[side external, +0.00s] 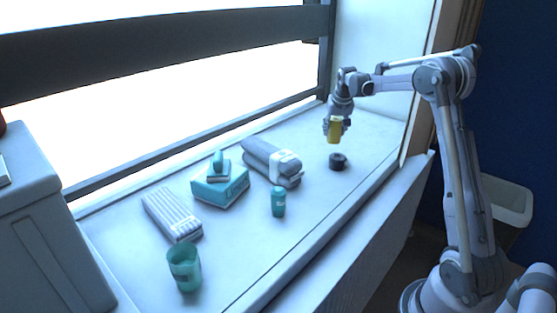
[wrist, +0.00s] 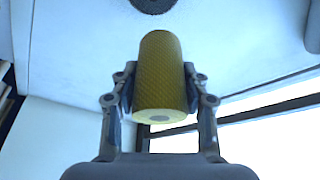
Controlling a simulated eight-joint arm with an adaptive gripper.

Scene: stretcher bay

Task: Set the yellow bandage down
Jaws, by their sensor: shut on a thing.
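The yellow bandage (side external: 334,129) is a small roll held upright in my gripper (side external: 339,122). In the wrist view the yellow bandage (wrist: 160,75) sits between both fingers of my gripper (wrist: 160,95), which are shut on its sides. It hangs above the white ledge (side external: 245,245), apart from the surface. A dark round roll (side external: 338,161) lies on the ledge just below it; part of that roll (wrist: 152,4) also shows at the top of the wrist view.
On the ledge to the left are a grey rolled blanket (side external: 270,160), a teal box (side external: 220,187) with small items on top, a teal bottle (side external: 278,202), a white ribbed pack (side external: 172,213) and a teal cup (side external: 184,268). The ledge's right end is bare around the dark roll.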

